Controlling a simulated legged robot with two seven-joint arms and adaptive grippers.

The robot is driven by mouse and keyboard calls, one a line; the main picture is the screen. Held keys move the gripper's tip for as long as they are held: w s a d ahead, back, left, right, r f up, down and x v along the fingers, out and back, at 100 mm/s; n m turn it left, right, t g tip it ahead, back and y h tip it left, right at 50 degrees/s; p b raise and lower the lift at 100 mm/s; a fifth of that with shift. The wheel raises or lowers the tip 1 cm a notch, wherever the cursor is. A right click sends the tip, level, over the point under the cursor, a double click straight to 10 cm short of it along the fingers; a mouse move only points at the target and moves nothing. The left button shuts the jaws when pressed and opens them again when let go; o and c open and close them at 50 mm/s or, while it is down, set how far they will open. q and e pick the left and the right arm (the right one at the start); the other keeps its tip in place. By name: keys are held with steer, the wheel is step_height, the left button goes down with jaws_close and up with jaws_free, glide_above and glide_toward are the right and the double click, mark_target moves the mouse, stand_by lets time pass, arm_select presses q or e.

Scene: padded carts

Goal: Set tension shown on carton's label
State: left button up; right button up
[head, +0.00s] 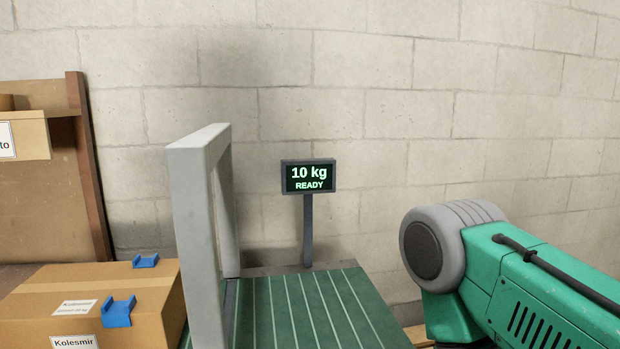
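A brown carton (150,328) with tan tape sits at the lower left, partly cut off by the frame. Its front label (75,342) reads "Kolesmir". A label on its top (75,307) also seems to read "Kolesmir", with a smaller line too small to read surely. Two blue clips (118,312) (146,261) sit on its top edges. A grey arch (187,220) stands over a green slatted bed (310,310) right of the carton. A display (308,176) on a post reads "10 kg READY". Neither gripper is in view.
A brown board frame (88,170) and another carton (30,135) with a partly seen label stand at the left. A block wall (400,90) closes the back. The bed right of the arch is bare.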

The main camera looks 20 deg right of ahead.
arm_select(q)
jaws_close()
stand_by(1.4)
